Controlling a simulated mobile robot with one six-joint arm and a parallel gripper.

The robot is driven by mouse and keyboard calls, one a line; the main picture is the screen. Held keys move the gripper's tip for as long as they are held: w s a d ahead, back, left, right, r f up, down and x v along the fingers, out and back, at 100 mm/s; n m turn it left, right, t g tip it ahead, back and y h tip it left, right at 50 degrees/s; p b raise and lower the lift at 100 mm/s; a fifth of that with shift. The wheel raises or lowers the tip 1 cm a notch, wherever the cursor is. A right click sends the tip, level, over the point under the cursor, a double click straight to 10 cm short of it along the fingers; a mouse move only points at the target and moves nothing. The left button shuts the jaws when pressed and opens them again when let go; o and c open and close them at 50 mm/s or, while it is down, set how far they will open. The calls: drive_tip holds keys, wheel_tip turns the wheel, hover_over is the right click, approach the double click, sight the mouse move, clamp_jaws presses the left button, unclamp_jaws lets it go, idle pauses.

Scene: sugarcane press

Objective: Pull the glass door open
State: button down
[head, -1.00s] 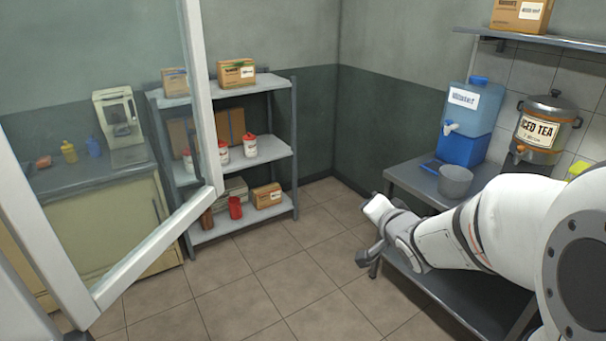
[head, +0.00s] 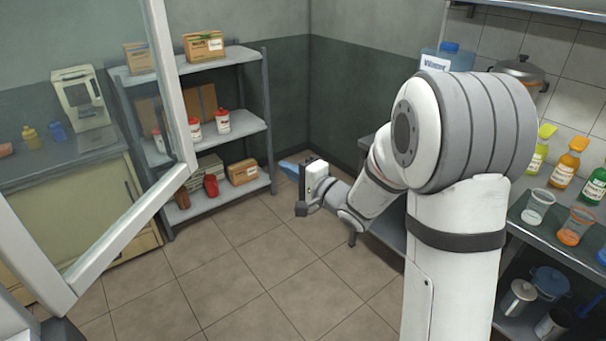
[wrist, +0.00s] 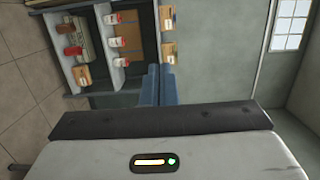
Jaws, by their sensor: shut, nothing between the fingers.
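The glass door, with its white frame (head: 128,228), stands at an angle on the left of the head view, with open room to its right. Its top is out of the picture, and I see no handle on it. My gripper (head: 288,167), with blue fingers, is out over the floor to the right of the door, apart from it. It points toward the back shelves. In the wrist view the blue fingers (wrist: 160,86) are together and empty. The door does not show in the wrist view.
A grey shelf unit (head: 200,140) with boxes and bottles stands at the back. A counter (head: 75,185) shows behind the glass. At right, a metal table holds cups (head: 538,207) and bottles (head: 568,163). The tiled floor (head: 250,260) between is clear.

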drive_tip(key=p+x, duration=0.1)
drive_tip(key=x, duration=0.5)
drive_tip(key=shift+w+a, duration=0.15)
